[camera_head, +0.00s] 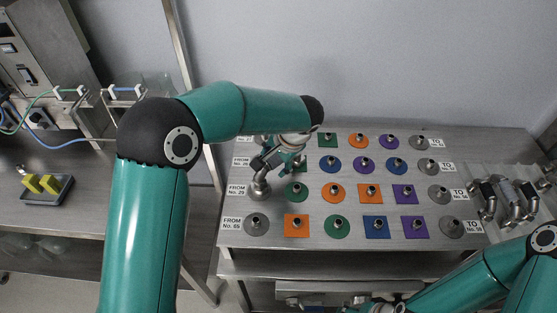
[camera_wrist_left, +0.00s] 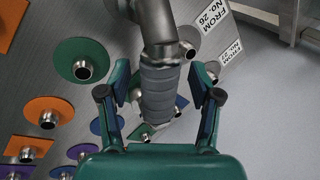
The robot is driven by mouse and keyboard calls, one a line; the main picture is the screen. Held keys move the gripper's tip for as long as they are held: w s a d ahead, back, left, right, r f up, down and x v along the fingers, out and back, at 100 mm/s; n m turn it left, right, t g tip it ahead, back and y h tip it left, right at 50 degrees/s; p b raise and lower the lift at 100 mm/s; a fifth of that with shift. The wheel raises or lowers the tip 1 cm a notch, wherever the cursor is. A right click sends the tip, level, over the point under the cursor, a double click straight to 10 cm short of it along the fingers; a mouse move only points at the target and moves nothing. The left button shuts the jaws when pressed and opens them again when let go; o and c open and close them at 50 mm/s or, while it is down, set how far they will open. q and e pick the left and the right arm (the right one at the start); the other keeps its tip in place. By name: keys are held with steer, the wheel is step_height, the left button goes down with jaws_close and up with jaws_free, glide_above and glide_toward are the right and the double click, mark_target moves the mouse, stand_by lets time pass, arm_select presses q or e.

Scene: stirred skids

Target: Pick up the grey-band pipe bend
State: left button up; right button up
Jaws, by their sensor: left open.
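A metal pipe bend with a dark grey band stands on the board at the left end of a row, at a "FROM" label; its bare lower metal (camera_head: 259,186) shows in the head view. In the left wrist view its grey band (camera_wrist_left: 160,88) lies between the two fingers. My left gripper (camera_head: 279,158) is open around the band, with a visible gap on each side; it also shows in the left wrist view (camera_wrist_left: 160,100). The gripper and wrist hide part of the bend in the head view. My right arm enters at lower right; its gripper is barely visible at the bottom edge.
The board (camera_head: 345,243) carries rows of coloured plates with short metal stubs, close to the gripper. More banded pipe bends (camera_head: 513,208) lie in a tray at right.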

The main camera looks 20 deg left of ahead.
arm_select(q)
jaws_close()
stand_by(0.3)
steer(key=shift+r, duration=0.1)
step_height(320, 180, up, 20)
stand_by(0.7)
